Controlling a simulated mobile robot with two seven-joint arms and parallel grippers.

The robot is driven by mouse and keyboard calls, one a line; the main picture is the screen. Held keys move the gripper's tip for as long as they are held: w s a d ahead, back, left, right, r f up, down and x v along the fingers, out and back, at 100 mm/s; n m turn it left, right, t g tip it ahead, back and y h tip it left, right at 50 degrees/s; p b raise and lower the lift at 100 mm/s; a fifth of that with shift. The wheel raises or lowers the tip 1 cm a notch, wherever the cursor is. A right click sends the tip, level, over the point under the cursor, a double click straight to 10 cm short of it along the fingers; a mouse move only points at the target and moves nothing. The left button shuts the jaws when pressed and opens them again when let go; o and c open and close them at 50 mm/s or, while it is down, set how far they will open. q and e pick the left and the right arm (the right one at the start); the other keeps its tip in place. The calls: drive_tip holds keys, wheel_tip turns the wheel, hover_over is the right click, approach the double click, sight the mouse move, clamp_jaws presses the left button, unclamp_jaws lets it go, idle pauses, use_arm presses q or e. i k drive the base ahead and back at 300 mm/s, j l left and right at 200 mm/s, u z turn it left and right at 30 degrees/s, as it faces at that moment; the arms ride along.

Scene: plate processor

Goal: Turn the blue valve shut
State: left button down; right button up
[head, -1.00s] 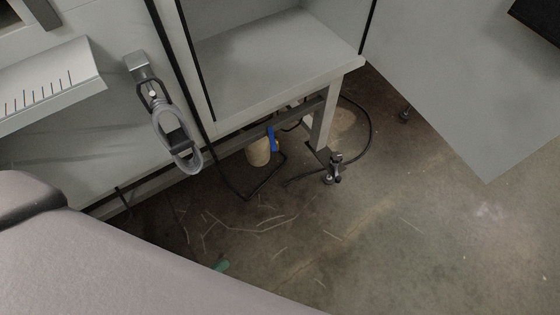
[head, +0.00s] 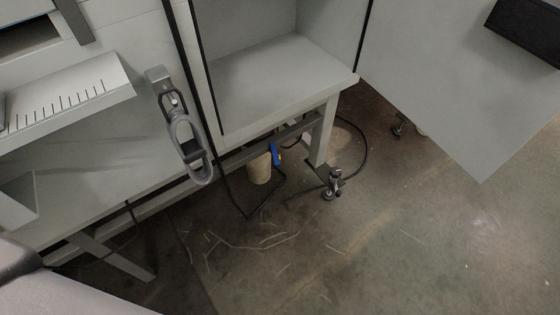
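The blue valve handle (head: 277,154) is small and sits low under the machine, beside a pale cylinder (head: 260,169). It looks roughly upright, and the fitting behind it is too small to make out. Neither of my grippers is in the head view. A part of my own body fills the lower left corner, well apart from the valve.
The grey machine's open compartment (head: 265,85) is above the valve. A frame leg (head: 323,135) with a levelling foot (head: 333,184) stands to its right. Black cables (head: 250,214) lie around it. A grey door panel (head: 455,95) hangs at the right.

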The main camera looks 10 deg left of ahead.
sight(272, 146)
drive_tip(key=l+u, duration=0.35)
drive_tip(key=i+l+u, duration=0.1)
drive_tip(key=l+u, duration=0.6)
drive_tip(key=l, duration=1.15)
drive_tip(key=k+l, duration=0.15)
drive_tip(key=l, duration=1.05)
drive_tip(key=k+u, duration=0.05)
